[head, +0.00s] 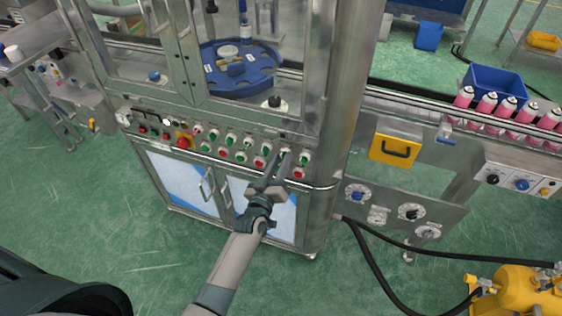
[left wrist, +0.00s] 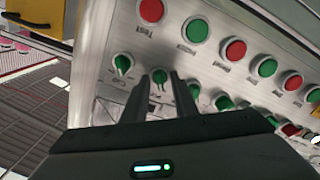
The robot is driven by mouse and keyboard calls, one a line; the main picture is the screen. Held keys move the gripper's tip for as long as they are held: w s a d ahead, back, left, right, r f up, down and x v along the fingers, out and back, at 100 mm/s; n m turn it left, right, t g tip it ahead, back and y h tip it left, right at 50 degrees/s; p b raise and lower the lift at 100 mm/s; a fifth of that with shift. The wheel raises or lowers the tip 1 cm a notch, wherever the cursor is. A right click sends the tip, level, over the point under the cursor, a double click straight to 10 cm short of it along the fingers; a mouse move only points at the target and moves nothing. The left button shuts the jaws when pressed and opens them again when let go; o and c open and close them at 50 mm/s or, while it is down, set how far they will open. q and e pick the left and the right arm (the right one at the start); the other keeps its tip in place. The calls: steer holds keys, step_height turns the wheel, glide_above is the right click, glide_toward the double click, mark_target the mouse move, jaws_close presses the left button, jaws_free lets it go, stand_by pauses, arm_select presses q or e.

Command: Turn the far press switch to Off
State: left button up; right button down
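The press control panel (head: 225,152) carries rows of red and green controls below the machine window. In the left wrist view, green rotary switches run along the panel's lower row. One green switch (left wrist: 159,77) shows between my left fingertips, and another (left wrist: 123,62) sits just left of it, outside the fingers. Labels are too small to read, so I cannot tell which is the far press switch. My left gripper (head: 277,162) is at the panel's right part, fingers apart. Whether they touch the switch between them is unclear. My right gripper is not in view.
A red emergency button (head: 183,142) is at the panel's left. A yellow box with a handle (head: 395,149) and dial plates (head: 410,212) are right of the press. Pink cans (head: 487,104) stand on the conveyor. The green floor in front is clear; a yellow machine (head: 520,292) is lower right.

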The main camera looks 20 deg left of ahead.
arm_select(q)
steer(key=shift+s, duration=0.15)
steer(key=s+b, duration=0.4)
steer(key=s, duration=1.3)
steer(key=shift+a, duration=0.3)
steer(key=s+d+f+m+g+h, duration=0.15)
steer(key=s+f+g, duration=0.35)
steer(key=f, duration=1.3)
steer(key=s+d+f+m+g+y, duration=0.1)
steer(key=s+f+m+g, duration=0.45)
steer(key=f, duration=1.25)
steer(key=s+a+f+g, duration=0.2)
steer(key=s+f, duration=0.4)
steer(key=s, duration=0.4)
steer(key=s+a+f+g, duration=0.2)
steer(key=s+f, duration=0.5)
steer(key=s, duration=0.4)
steer(key=s+a+f+m+g+y, duration=0.1)
steer(key=s+a+f, duration=0.3)
steer(key=s, duration=0.7)
step_height(320, 180, down, 2)
steer(key=shift+f+g+b, duration=0.15)
steer(key=shift+g+b, duration=0.3)
steer(key=shift+g, duration=0.3)
steer(key=shift+w, duration=0.1)
